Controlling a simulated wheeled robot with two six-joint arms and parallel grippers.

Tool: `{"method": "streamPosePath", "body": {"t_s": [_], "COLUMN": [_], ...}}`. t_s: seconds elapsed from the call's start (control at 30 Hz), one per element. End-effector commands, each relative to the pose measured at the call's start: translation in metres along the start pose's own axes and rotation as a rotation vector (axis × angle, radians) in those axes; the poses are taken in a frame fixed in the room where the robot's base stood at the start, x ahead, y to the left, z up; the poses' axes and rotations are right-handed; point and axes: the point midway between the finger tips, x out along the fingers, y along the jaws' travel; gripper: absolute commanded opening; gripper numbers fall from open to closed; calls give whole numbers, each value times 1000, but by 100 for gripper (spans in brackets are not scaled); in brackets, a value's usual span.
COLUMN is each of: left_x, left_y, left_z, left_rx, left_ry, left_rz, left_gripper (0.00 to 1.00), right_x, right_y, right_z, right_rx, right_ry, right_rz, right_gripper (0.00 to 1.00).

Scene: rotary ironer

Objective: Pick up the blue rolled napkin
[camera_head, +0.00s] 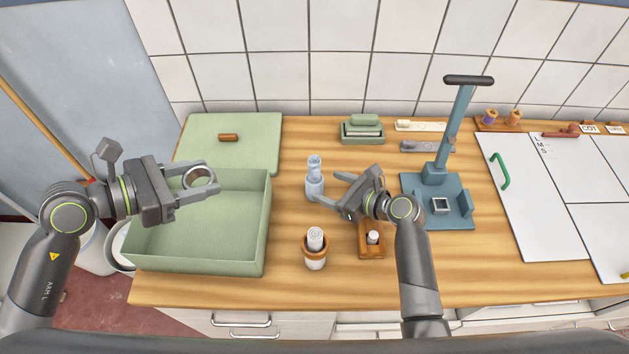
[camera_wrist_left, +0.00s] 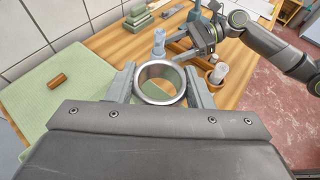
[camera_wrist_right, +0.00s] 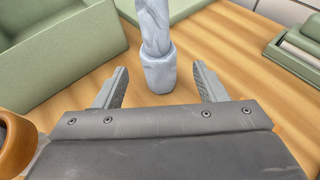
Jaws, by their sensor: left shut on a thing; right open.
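The pale blue rolled napkin (camera_head: 314,164) stands upright on the wooden counter, right of the green bin; its lower part is wider. It also shows in the left wrist view (camera_wrist_left: 158,44) and right wrist view (camera_wrist_right: 155,25). My right gripper (camera_head: 328,188) is open and empty beside it. In the right wrist view, the open fingers (camera_wrist_right: 158,82) point toward the napkin's wider base, one to each side, with no visible contact. My left gripper (camera_head: 212,180) is shut on a metal ring (camera_head: 198,177), held above the green bin; the ring also shows in the left wrist view (camera_wrist_left: 160,68).
The green bin (camera_head: 262,235) has a green lid (camera_head: 255,133) behind it. A white roll in an orange-rimmed holder (camera_head: 315,258) and a wooden block (camera_head: 372,252) stand in front of my right gripper. A blue press stand (camera_head: 455,215) is to the right.

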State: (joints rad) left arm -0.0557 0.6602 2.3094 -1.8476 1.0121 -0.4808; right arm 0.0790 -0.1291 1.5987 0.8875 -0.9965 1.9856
Motion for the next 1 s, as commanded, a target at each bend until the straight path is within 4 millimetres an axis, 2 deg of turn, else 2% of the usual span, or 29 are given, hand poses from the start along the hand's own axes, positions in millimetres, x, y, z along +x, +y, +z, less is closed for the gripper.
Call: {"method": "streamPosePath", "body": {"t_s": [0.1,0.3,0.63,1.0], "left_x": [0,0,0,0], "left_y": [0,0,0,0], "left_z": [0,0,0,0], "left_rx": [0,0,0,0], "left_ry": [0,0,0,0], "left_rz": [0,0,0,0], "left_gripper": [25,25,25,25], "right_x": [19,39,43,43], "right_y": [2,2,2,2], "right_z": [3,3,2,2], "right_rx": [0,0,-1,-1], "right_ry": [-2,-1,0,-1], "right_rz": [3,1,0,0], "right_gripper": [65,65,64,17]}}
